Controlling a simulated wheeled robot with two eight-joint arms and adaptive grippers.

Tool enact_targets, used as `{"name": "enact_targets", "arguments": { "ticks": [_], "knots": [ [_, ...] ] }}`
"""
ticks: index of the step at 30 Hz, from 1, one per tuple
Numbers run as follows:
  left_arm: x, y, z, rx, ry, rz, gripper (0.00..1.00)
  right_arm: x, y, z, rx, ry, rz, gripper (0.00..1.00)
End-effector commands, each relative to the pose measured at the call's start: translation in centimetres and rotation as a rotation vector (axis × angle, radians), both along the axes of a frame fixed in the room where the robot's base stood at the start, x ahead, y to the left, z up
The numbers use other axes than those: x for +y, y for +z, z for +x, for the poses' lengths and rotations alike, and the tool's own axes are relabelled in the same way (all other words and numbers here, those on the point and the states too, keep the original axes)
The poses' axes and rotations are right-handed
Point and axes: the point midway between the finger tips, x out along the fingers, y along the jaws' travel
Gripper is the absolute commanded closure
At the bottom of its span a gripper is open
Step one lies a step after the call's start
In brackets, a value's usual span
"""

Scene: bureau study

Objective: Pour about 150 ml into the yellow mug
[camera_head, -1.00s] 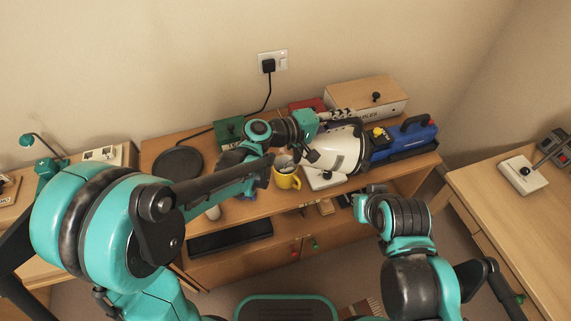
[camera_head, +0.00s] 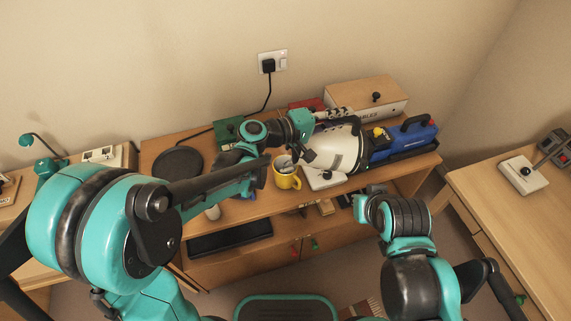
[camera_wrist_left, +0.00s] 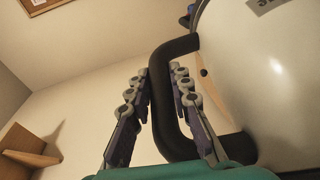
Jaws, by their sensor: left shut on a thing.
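The yellow mug (camera_head: 287,178) stands upright on the wooden cabinet top, left of the kettle. The white kettle (camera_head: 342,147) is strongly tilted, its dark base end to the right and its other end towards the mug. My left gripper (camera_head: 332,113) is behind and above the kettle. In the left wrist view its two fingers (camera_wrist_left: 164,88) are shut around the kettle's black handle (camera_wrist_left: 160,110), beside the white body (camera_wrist_left: 260,70). My arm partly covers the mug's rim area; its fill level and any stream cannot be made out. My right arm shows at lower right, its fingers indistinct.
A white device (camera_head: 322,178) lies right of the mug, under the kettle. A blue case (camera_head: 405,139) stands at the right end and a wooden-topped box (camera_head: 366,95) behind. A dark round plate (camera_head: 178,162) lies left. A desk (camera_head: 510,215) stands at right.

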Motion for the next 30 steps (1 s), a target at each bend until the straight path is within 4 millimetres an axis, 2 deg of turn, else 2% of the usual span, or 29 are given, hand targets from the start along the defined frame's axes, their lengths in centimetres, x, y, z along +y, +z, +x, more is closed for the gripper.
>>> {"name": "enact_targets", "arguments": {
  "ticks": [12,18,24,30],
  "knots": [
    [0.1,0.2,0.0,0.000,0.000,-0.008,1.00,0.0,0.0,0.0,0.000,0.000,0.000,1.00],
    [-3.8,-1.2,0.1,0.005,-0.004,0.132,1.00,0.0,1.4,0.0,0.000,0.000,0.000,1.00],
    [-5.7,-2.0,0.3,0.012,-0.002,0.274,1.00,0.0,2.9,0.0,0.000,0.000,0.000,1.00],
    [-6.1,-2.5,0.3,0.015,-0.002,0.318,1.00,0.0,3.1,0.0,0.000,0.000,0.000,1.00]
  ]
}}
